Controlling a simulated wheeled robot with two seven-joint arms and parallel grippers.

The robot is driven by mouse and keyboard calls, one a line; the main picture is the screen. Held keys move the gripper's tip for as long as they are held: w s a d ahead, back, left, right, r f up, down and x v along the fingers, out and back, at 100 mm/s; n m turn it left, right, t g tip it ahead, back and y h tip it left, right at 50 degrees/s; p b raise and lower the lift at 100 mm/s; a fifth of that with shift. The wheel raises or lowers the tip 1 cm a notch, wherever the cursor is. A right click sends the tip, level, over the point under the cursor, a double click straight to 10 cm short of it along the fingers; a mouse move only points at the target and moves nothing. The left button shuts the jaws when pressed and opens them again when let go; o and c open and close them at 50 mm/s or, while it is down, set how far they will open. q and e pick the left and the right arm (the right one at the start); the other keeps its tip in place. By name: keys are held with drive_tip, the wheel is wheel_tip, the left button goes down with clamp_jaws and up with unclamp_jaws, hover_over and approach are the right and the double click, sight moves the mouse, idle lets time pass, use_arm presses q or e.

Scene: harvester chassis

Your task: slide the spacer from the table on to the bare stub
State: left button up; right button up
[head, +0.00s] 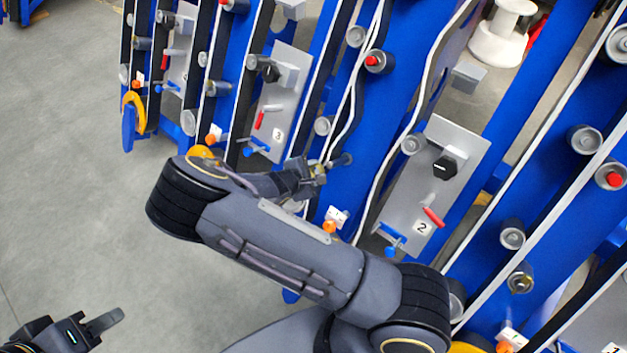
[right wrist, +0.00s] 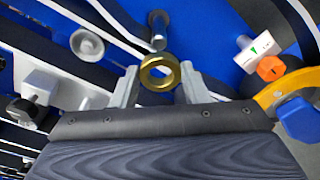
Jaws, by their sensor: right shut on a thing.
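The spacer is a brass ring (right wrist: 160,72) with a hole through it. It sits between the two fingertips of my right gripper (right wrist: 158,84), which is shut on it. In the head view my right gripper (head: 312,174) reaches to the blue chassis, and the spacer (head: 320,172) shows small at its tips. The bare stub (right wrist: 158,30), a short grey pin on the blue panel, stands just beyond the ring in the right wrist view, with the ring apart from it. My left gripper (head: 103,323) is at the bottom left of the head view, away from the chassis; its opening is unclear. No table shows.
A white block with an orange knob (right wrist: 262,62) is right of the stub, and a grey roller (right wrist: 87,44) is left of it. White belts run close by. Grey plate 2 (head: 408,215) and plate 3 (head: 285,90) flank the place. The floor at left is clear.

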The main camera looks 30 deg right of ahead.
idle(0.3)
drive_tip(key=b+x, duration=0.4)
drive_tip(key=shift+s, duration=0.2)
drive_tip(key=shift+w+d+f+b, duration=0.1)
drive_tip(key=shift+w+d+b, duration=0.1)
drive_tip(key=shift+d+b, duration=0.4)
drive_tip(key=shift+b, duration=0.35)
idle(0.4)
